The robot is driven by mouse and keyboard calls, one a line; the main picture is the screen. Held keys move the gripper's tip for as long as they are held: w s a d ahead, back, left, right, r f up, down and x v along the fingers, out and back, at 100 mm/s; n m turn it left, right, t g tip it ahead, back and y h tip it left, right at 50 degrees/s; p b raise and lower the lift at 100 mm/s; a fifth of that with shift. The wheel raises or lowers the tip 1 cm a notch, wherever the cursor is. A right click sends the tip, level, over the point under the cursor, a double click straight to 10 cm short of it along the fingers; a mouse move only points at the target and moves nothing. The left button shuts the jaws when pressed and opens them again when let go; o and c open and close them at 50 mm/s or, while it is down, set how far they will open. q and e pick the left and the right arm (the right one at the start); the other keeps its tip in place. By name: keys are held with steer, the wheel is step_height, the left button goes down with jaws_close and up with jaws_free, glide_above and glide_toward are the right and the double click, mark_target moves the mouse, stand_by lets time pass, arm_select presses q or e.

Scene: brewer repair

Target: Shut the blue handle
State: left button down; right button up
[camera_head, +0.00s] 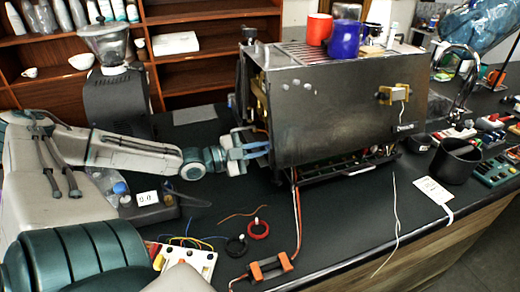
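The brewer (335,110) is a large dark metal box on the black counter, with its left side open. My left gripper (258,149) reaches in from the left, and its tips are at the brewer's open left side. Narrow blue strips show at the fingertips. I cannot tell which of them are fingers and which may be the blue handle, or whether the fingers are closed on anything. No separate blue handle stands out clearly. My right gripper is not in view.
Red and blue mugs (345,38) stand on top of the brewer. A grinder (112,90) stands behind my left arm. Loose wires, two rings and an orange-black connector (270,267) lie in front. A black cup (456,161) and a white tag (433,190) are at the right.

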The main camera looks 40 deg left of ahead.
arm_select(q)
steer(key=shift+m, duration=0.3)
steer(key=shift+r+m+p, duration=0.25)
steer(key=shift+m+p, duration=0.85)
steer(key=shift+m, duration=0.1)
steer(key=m+p, duration=0.2)
steer(key=m, duration=0.1)
steer(key=shift+a, duration=0.1)
steer(key=shift+f+m+p, duration=0.1)
steer(key=shift+m+p, duration=0.65)
steer(key=shift+m, duration=0.25)
steer(key=c, duration=1.8)
jaws_free()
steer(key=shift+o, duration=0.2)
